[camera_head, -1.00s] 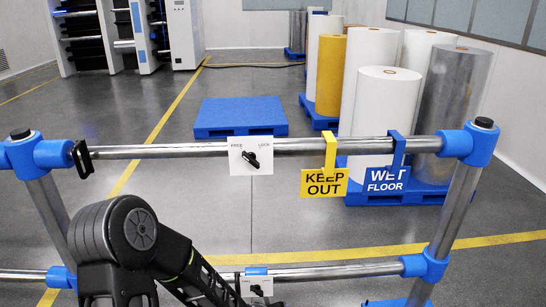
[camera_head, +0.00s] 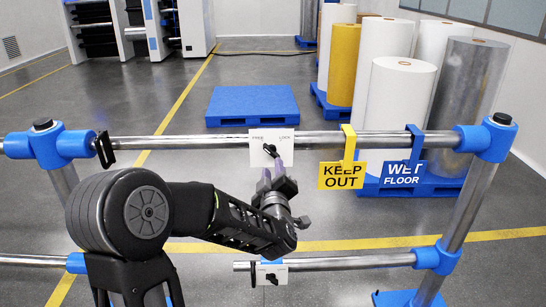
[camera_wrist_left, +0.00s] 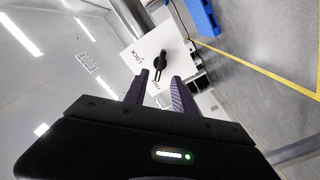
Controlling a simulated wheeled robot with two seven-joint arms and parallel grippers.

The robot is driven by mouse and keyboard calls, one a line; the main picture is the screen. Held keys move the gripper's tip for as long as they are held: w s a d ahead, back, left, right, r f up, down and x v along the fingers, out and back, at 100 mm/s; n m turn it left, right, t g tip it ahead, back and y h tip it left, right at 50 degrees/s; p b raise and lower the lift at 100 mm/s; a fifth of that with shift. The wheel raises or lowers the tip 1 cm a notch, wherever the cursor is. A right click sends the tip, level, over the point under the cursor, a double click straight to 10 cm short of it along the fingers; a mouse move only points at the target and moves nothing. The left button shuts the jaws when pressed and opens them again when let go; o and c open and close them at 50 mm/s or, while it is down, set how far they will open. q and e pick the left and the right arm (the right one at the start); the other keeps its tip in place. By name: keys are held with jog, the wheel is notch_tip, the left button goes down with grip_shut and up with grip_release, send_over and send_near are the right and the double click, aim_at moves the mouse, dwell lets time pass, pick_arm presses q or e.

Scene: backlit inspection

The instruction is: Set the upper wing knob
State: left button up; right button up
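The upper wing knob (camera_head: 270,150) is black and sits on a white plate (camera_head: 257,158) on the upper rail. The plate reads FREE at left and LOCK at right. My left gripper (camera_head: 277,173) is just below and in front of the knob, partly covering the plate's lower edge. In the left wrist view the knob (camera_wrist_left: 160,63) lies beyond the gap between my two fingers (camera_wrist_left: 161,84). The fingers are apart with nothing between them, and the knob looks clear of them. My right gripper is not in view.
A lower knob (camera_head: 272,278) sits on the lower rail (camera_head: 350,263). A yellow KEEP OUT sign (camera_head: 342,176) and a blue WET FLOOR sign (camera_head: 403,182) hang right of the upper plate. A black bracket (camera_head: 104,150) is at the upper rail's left.

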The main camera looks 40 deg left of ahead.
aim_at(272, 155)
pick_arm(q)
jog(key=p+x, duration=0.2)
jog(key=x, duration=0.5)
jog(key=shift+w+a, duration=0.1)
jog(key=shift+a, duration=0.05)
grip_shut()
dwell(0.4)
